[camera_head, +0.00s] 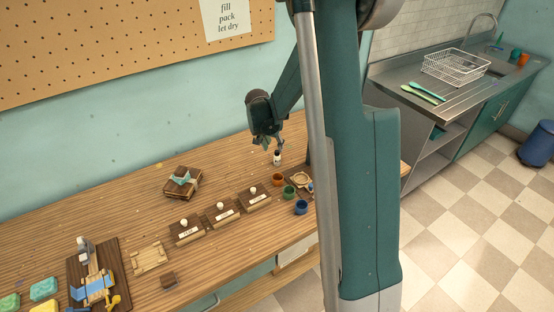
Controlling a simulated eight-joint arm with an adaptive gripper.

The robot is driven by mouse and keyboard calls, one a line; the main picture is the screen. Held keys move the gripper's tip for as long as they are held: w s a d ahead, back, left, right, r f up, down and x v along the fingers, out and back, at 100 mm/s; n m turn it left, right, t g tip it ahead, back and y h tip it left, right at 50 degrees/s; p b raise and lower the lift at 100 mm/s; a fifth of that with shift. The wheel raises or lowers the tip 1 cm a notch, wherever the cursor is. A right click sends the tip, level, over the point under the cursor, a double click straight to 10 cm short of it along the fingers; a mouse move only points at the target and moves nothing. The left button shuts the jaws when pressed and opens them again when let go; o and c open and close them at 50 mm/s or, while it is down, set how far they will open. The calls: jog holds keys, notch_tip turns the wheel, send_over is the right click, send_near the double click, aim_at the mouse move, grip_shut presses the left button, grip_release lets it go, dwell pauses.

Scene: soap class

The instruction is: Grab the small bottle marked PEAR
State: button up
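A small pale bottle (277,158) with a dark upper part stands near the back of the wooden table; its marking is too small to read. My gripper (274,147) hangs just above it, fingers pointing down and seemingly spread, with nothing visible between them. I cannot tell whether a fingertip touches the bottle. Three dark wooden blocks with white labels and pale round tops stand in a slanting row in front: a left block (187,233), a middle block (222,214) and a right block (254,199). The left label may read PEAR, but it is blurred.
An orange cup (278,180), a green cup (289,192) and a blue cup (301,207) stand right of the blocks. A stack of brown pieces (183,183) lies behind them. A wooden frame (149,258) and coloured soaps (43,289) lie at left. My column hides the table's right part.

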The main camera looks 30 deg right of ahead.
aim_at(277, 151)
jog(key=shift+x, duration=1.3)
jog(key=shift+b+x, duration=0.3)
jog(key=shift+x, duration=2.3)
jog(key=shift+d, duration=0.15)
jog(key=shift+c, duration=0.4)
jog(key=c, duration=0.8)
